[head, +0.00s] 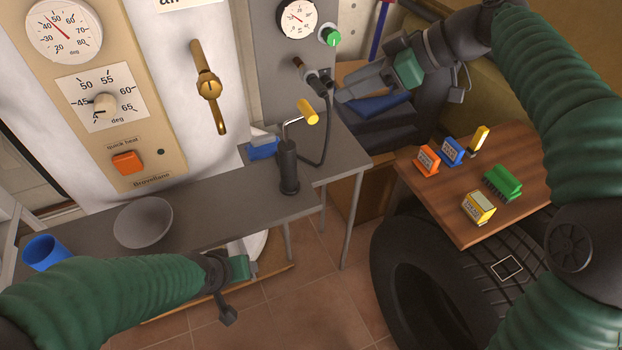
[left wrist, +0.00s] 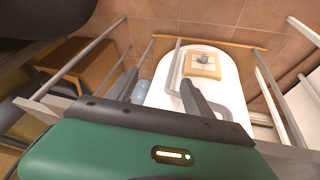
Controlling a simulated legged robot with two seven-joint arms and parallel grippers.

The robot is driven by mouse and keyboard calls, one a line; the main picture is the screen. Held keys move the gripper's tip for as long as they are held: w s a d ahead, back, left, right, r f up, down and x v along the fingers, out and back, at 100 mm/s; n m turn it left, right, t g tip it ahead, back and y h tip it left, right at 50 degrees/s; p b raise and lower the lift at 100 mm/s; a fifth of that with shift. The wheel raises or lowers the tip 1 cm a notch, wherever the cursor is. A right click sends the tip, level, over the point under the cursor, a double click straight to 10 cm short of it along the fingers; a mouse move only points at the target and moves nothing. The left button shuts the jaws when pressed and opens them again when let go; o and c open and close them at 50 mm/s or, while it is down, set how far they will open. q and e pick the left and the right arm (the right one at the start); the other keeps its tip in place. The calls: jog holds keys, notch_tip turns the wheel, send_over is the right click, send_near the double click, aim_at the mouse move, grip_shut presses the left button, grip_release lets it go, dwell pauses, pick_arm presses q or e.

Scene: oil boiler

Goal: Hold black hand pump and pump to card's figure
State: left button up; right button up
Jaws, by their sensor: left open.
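The black hand pump (head: 289,168) stands upright on the grey bench, with a bent metal arm and yellow handle (head: 308,111) on top. A black hose (head: 327,130) runs from it up to a fitting (head: 318,84) below a round gauge (head: 297,18). My right gripper (head: 342,93) is close beside that fitting; whether it touches it or is shut I cannot tell. My left gripper (head: 254,250) is open, in front of the bench edge and lower left of the pump, apart from it. It also shows in the left wrist view (left wrist: 200,98). I cannot make out a card with a figure.
A green knob (head: 330,37) sits beside the gauge. A grey plate (head: 143,222), blue cup (head: 45,253) and blue-and-white object (head: 262,145) are on the bench. The wooden table (head: 527,150) at right holds several coloured blocks. A tyre (head: 420,285) stands below it.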

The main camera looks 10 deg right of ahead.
pick_arm(q)
jog(key=w+d+r+n+t+h, duration=0.2)
jog(key=w+d+n+t+h, duration=0.15)
jog(key=d, duration=0.85)
jog(key=n+t+y, duration=0.5)
jog(key=n+t, duration=0.5)
jog(key=n, duration=2.1)
send_near(288, 157)
notch_tip(288, 157, down, 4)
jog(key=s, duration=0.2)
jog(key=w, duration=1.6)
jog(key=shift+w+a+f, duration=0.15)
jog(key=shift+w, duration=0.1)
grip_shut()
